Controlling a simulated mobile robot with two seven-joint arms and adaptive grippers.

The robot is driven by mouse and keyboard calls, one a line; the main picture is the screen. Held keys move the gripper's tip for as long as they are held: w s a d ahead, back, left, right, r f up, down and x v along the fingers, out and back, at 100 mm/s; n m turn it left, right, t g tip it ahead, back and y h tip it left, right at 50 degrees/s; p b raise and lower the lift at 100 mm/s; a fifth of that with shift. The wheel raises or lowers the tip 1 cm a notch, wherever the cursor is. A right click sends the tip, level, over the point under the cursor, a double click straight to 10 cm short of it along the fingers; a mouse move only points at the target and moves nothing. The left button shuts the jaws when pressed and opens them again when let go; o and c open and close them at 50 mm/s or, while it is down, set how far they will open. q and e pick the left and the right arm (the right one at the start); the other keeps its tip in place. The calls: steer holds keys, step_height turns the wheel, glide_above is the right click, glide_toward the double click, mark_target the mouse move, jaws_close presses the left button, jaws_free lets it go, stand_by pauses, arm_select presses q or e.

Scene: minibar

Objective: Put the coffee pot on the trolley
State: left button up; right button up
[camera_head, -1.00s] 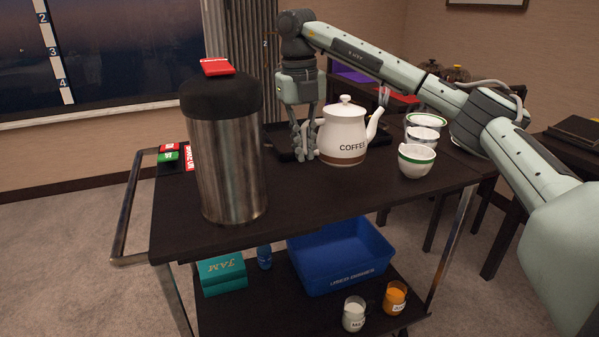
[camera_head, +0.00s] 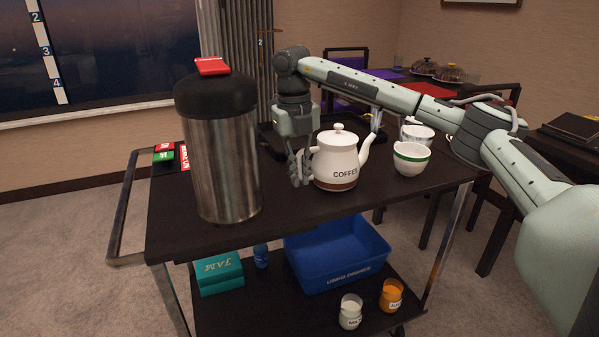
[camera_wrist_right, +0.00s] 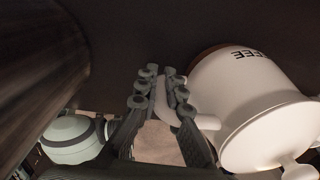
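The white coffee pot (camera_head: 337,160), lettered "COFFEE" with a brown base band, is upright over the middle of the dark trolley top (camera_head: 290,215). Its base is at or just above the surface; I cannot tell if it touches. My right gripper (camera_head: 301,170) points down at the pot's left side, with its fingers closed around the handle. In the right wrist view the handle (camera_wrist_right: 163,103) lies between the fingers (camera_wrist_right: 160,92), and the pot body (camera_wrist_right: 255,95) is to the right. My left gripper is not in view.
A tall steel urn (camera_head: 222,165) stands close left of the gripper. White bowls (camera_head: 411,159) stand right of the pot, and a dark tray (camera_head: 270,135) lies behind. The lower shelf holds a blue bin (camera_head: 335,262), a teal jam box (camera_head: 219,272) and small jars. The trolley's front is clear.

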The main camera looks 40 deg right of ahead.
steer(key=o, duration=0.5)
steer(key=shift+c, duration=0.2)
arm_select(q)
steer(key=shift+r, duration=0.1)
arm_select(e)
steer(key=shift+r, duration=0.2)
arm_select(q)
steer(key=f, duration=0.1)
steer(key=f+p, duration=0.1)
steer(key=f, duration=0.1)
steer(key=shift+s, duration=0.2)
arm_select(e)
step_height(320, 180, up, 12)
steer(key=shift+a, duration=0.4)
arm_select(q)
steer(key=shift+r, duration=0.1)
arm_select(e)
steer(key=shift+w, duration=0.1)
